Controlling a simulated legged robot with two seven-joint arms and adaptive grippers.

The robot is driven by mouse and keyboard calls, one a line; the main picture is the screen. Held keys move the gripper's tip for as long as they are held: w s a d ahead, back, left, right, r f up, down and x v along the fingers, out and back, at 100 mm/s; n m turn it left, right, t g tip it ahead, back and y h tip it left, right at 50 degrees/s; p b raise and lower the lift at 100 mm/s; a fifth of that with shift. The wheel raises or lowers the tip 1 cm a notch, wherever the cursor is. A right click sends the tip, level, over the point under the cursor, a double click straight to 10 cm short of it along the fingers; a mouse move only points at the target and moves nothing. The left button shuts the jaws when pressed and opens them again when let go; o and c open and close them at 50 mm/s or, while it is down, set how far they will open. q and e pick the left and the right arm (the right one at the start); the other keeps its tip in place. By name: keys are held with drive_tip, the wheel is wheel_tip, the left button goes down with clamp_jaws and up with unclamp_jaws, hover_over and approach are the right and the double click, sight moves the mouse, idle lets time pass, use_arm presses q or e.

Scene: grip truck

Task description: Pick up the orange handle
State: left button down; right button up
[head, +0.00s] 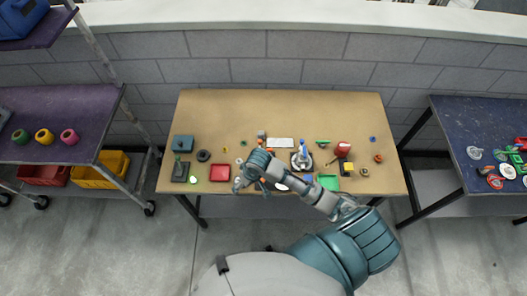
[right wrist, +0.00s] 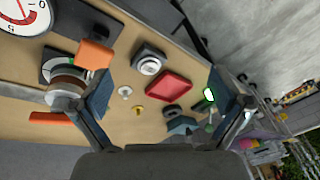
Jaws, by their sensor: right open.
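In the right wrist view an orange block-like piece (right wrist: 94,55) stands beside the tip of my left-hand finger, next to a dark base. A flat orange bar (right wrist: 50,118) lies further left, behind that finger. I cannot tell which of the two is the orange handle. My right gripper (right wrist: 160,84) is open, with its fingers spread wide and nothing held between them. In the head view the right gripper (head: 247,184) is over the front-left part of the table, and the arm hides what lies under it. My left gripper is not in view.
The brown table (head: 230,110) has a clear back half. A red tray (head: 219,173) and a teal box (head: 183,143) stand left of the gripper. A green tray (head: 328,182) lies right of the arm. A purple shelf (head: 50,110) and dark table (head: 470,125) flank it.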

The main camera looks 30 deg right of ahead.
drive_tip(key=w+d+r+m+g+h, duration=0.2)
drive_tip(key=w+d+r+m, duration=0.3)
drive_tip(key=w+d+r, duration=0.7)
drive_tip(key=f, duration=0.3)
drive_tip(key=s+f, duration=0.1)
drive_tip(key=f, duration=0.1)
drive_tip(key=d+f+p, duration=0.1)
drive_tip(key=f, duration=0.2)
drive_tip(key=shift+s+d+f, duration=0.1)
drive_tip(key=shift+s+f, duration=0.2)
drive_tip(key=f, duration=0.5)
drive_tip(key=shift+s+d+f, duration=0.2)
drive_tip(key=shift+d+f, duration=0.05)
drive_tip(key=shift+f, duration=0.15)
drive_tip(key=shift+c, duration=0.3)
drive_tip(key=c, duration=1.1)
